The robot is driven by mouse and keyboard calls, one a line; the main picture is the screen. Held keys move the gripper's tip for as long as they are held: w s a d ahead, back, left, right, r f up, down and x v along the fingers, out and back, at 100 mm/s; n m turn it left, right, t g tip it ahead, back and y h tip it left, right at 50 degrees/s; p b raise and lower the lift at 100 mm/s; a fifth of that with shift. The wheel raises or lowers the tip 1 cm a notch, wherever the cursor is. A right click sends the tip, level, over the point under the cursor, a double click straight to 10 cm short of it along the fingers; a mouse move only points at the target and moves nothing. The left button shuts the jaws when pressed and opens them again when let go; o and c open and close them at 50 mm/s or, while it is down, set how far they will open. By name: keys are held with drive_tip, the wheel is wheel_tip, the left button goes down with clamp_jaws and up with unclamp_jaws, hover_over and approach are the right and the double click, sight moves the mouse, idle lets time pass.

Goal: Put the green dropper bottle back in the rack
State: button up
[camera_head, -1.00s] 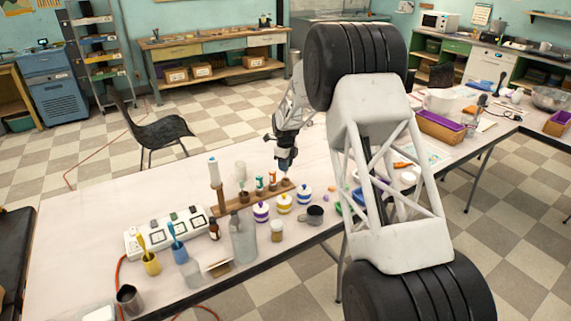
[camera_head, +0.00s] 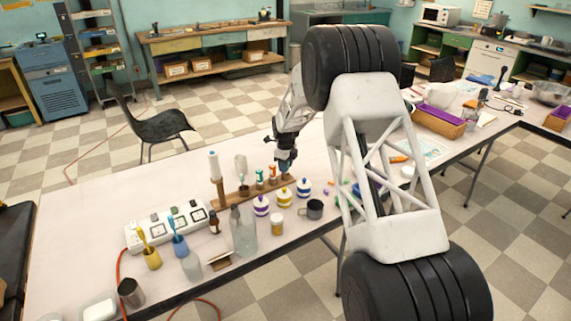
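The wooden rack (camera_head: 244,192) stands on the white table, with small bottles with coloured tops along it. One small bottle (camera_head: 259,175) shows some green, and an orange-topped one (camera_head: 272,172) stands beside it. They are too small for me to tell which is the green dropper bottle. My gripper (camera_head: 286,162) points down at the right end of the rack, close to it. The fingers are dark and small, and I cannot tell whether they are apart or closed on a bottle. Whatever is between or under the fingertips is not clear.
Striped lidded jars (camera_head: 283,196), a dark mug (camera_head: 315,209) and a clear bottle (camera_head: 243,232) stand in front of the rack. A white power strip (camera_head: 165,228) lies to the left. My arm hides part of the table at right. Bare table lies behind the rack.

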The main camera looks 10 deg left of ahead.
drive_tip(key=shift+f, duration=0.2)
drive_tip(key=o, duration=1)
drive_tip(key=shift+r, duration=0.1)
drive_tip(key=shift+r, duration=3.85)
drive_tip(key=shift+s+r, duration=0.1)
drive_tip(key=shift+s, duration=0.05)
drive_tip(key=shift+s+d+r, duration=0.3)
drive_tip(key=shift+s+d, duration=0.45)
drive_tip(key=shift+s, duration=0.9)
drive_tip(key=shift+s+d+r, duration=0.3)
drive_tip(key=shift+s+d, duration=0.45)
drive_tip(key=shift+s, duration=0.85)
drive_tip(key=shift+s+d+r, duration=0.3)
drive_tip(key=shift+s+d, duration=0.45)
drive_tip(key=shift+s, duration=0.9)
drive_tip(key=shift+r, duration=0.1)
